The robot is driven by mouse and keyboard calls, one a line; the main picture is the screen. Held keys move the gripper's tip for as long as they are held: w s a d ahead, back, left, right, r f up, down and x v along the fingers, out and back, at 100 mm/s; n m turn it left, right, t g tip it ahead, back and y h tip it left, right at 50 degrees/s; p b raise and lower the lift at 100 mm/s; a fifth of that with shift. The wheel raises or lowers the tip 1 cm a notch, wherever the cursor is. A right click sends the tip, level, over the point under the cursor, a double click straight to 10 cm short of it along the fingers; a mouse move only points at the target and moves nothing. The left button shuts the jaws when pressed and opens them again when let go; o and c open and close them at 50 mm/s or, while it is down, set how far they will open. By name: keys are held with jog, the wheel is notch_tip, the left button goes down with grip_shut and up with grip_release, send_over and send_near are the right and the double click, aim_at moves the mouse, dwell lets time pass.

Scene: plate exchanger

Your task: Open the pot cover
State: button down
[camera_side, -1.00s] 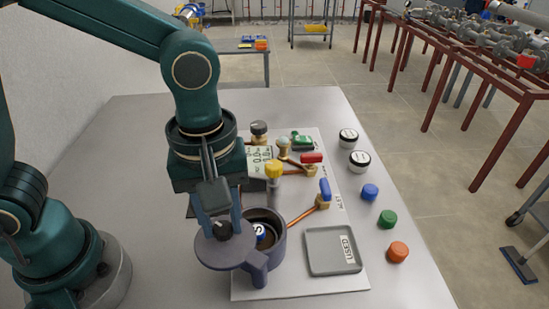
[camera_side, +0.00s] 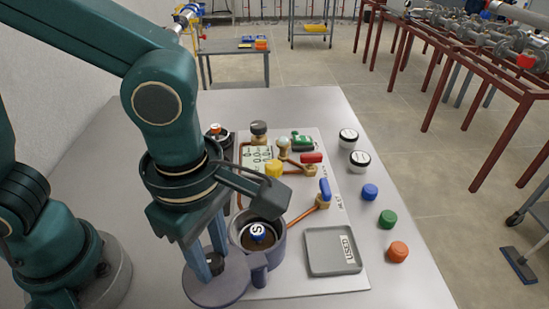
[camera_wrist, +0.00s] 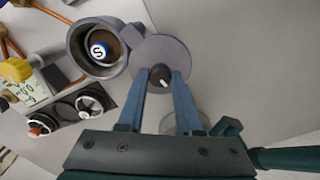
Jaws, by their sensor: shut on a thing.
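The pot (camera_side: 284,240) is a grey-purple cylinder standing on the white board, its mouth uncovered. A blue and white item marked S (camera_side: 257,232) sits inside it; it also shows in the wrist view (camera_wrist: 99,50). The round pot cover (camera_side: 217,290) is swung out to the side of the pot, toward the lower left, joined near the pot's hinge post (camera_side: 260,270). My gripper (camera_side: 213,262) is over the cover, its blue fingers shut on the dark knob (camera_wrist: 160,76) at the cover's middle.
A grey tray (camera_side: 333,262) lies right of the pot. A blue-handled valve (camera_side: 325,190), a red-handled valve (camera_side: 311,158) and a yellow knob (camera_side: 275,169) stand behind. Blue, green and orange caps (camera_side: 397,251) line the right. Free table lies at the far right edge.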

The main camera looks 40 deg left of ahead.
aim_at(216, 268)
jog(key=shift+s+d+n, duration=0.25)
jog(key=shift+d+n, duration=0.35)
jog(key=shift+n, duration=0.6)
jog(key=c, duration=0.6)
grip_release()
jog(key=shift+r, duration=0.1)
jog(key=shift+r, duration=2.5)
